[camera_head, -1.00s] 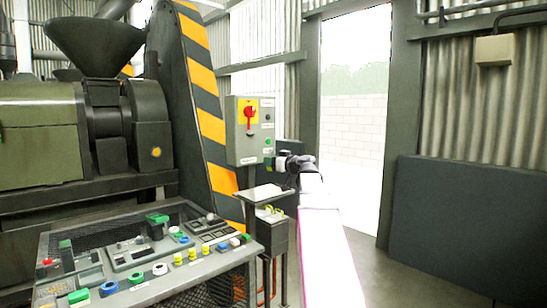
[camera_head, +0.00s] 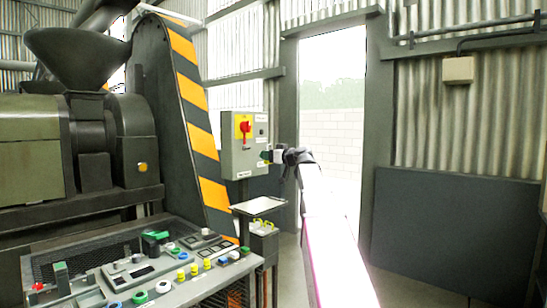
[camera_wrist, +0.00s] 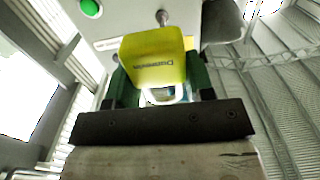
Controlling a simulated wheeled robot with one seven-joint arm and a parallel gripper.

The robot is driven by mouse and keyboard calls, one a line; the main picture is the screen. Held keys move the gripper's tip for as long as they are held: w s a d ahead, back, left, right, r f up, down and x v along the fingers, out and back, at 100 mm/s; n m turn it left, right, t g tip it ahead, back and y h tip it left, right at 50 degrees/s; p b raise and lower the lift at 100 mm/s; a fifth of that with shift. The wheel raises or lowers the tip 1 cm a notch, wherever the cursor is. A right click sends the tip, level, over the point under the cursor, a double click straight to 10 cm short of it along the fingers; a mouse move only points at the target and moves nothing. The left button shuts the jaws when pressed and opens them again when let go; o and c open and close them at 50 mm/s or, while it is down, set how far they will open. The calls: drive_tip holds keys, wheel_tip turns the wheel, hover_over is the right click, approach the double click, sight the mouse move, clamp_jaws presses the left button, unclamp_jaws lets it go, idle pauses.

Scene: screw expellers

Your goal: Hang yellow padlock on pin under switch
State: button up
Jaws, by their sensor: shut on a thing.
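The yellow padlock (camera_wrist: 155,55) is between the green fingers of my gripper (camera_wrist: 157,82) in the wrist view, held in a shut grip. A pale shackle loop (camera_wrist: 160,96) shows at the body's lower edge in that picture. A metal pin (camera_wrist: 162,18) stands out from the pale panel just above the padlock in the picture; whether they touch I cannot tell. In the head view my gripper (camera_head: 267,155) is at the right side of the grey switch box (camera_head: 232,155). The red switch (camera_head: 244,127) sits on a yellow plate there. The padlock is too small to make out in this view.
A green button (camera_wrist: 90,8) is on the panel in the wrist view. A small shelf (camera_head: 258,206) stands below the switch box. A control desk (camera_head: 190,290) with several buttons is at the lower left. The doorway (camera_head: 332,120) behind my arm is open.

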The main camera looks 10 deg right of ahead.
approach(244, 155)
drive_tip(key=shift+w+a+r, duration=0.15)
drive_tip(key=shift+w+r, duration=0.1)
drive_tip(key=shift+r, duration=0.55)
drive_tip(key=shift+x, duration=3.45)
idle(1.4)
drive_tip(key=shift+f, duration=0.7)
idle(0.4)
drive_tip(key=o, duration=1.4)
drive_tip(key=shift+o, duration=0.2)
